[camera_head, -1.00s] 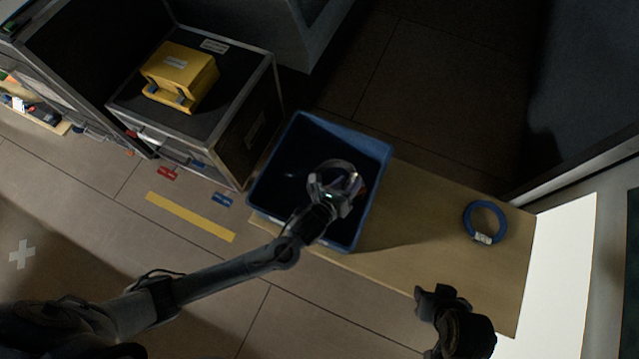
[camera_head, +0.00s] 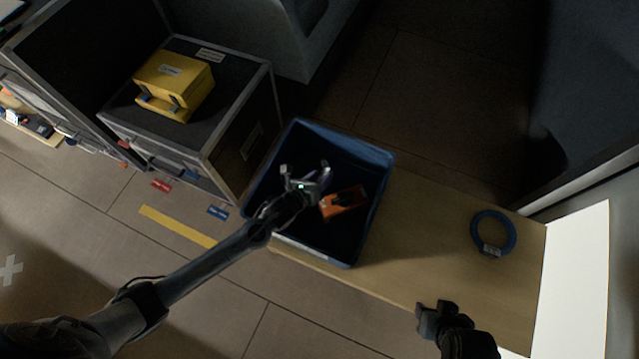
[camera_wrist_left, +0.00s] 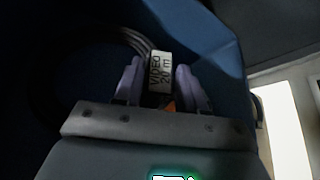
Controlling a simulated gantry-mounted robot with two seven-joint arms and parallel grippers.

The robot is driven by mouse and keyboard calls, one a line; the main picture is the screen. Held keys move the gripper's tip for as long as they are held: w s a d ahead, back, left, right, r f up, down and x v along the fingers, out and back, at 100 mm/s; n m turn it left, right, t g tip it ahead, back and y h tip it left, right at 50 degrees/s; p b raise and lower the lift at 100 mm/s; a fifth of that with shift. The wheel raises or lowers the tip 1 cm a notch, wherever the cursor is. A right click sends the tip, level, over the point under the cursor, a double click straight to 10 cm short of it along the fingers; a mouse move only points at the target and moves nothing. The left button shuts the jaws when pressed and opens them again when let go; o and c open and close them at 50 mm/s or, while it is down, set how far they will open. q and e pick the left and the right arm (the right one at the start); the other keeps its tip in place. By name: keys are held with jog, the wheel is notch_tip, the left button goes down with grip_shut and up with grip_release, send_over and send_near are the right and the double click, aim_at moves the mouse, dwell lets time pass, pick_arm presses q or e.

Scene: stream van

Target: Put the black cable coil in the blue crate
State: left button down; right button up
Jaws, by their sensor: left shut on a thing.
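The blue crate (camera_head: 350,142) stands on the left end of a wooden board in the head view. My left gripper (camera_head: 306,178) is over its open inside. In the left wrist view my left gripper (camera_wrist_left: 157,82) is shut on the black cable coil (camera_wrist_left: 132,40), at its pale label (camera_wrist_left: 161,68) reading "VIDEO 20 m". The coil is hard to make out against the dark crate in the head view; whether it touches the floor of the crate I cannot tell. My right gripper (camera_head: 437,316) hangs over the board's front edge, its jaws unclear.
An orange object (camera_head: 342,201) with a black part lies inside the crate. A blue cable coil (camera_head: 493,232) lies on the right of the wooden board (camera_head: 430,235). A yellow case (camera_head: 172,84) sits on a black trunk (camera_head: 225,125) at left. The board's middle is clear.

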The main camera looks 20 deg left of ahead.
pick_arm(q)
notch_tip(320, 180, down, 4)
jog(key=shift+r+b, duration=0.15)
jog(key=shift+b, duration=0.75)
jog(key=c, duration=0.6)
grip_release()
jog(key=shift+c, duration=0.2)
jog(key=shift+s+a+r+p, duration=0.1)
jog(key=shift+s+r+p, duration=0.2)
jog(key=shift+s+p, duration=0.1)
jog(key=p+v, duration=0.2)
jog(key=v, duration=0.4)
jog(key=shift+s+p, duration=0.25)
jog(key=shift+p, duration=0.1)
jog(key=shift+r, duration=0.15)
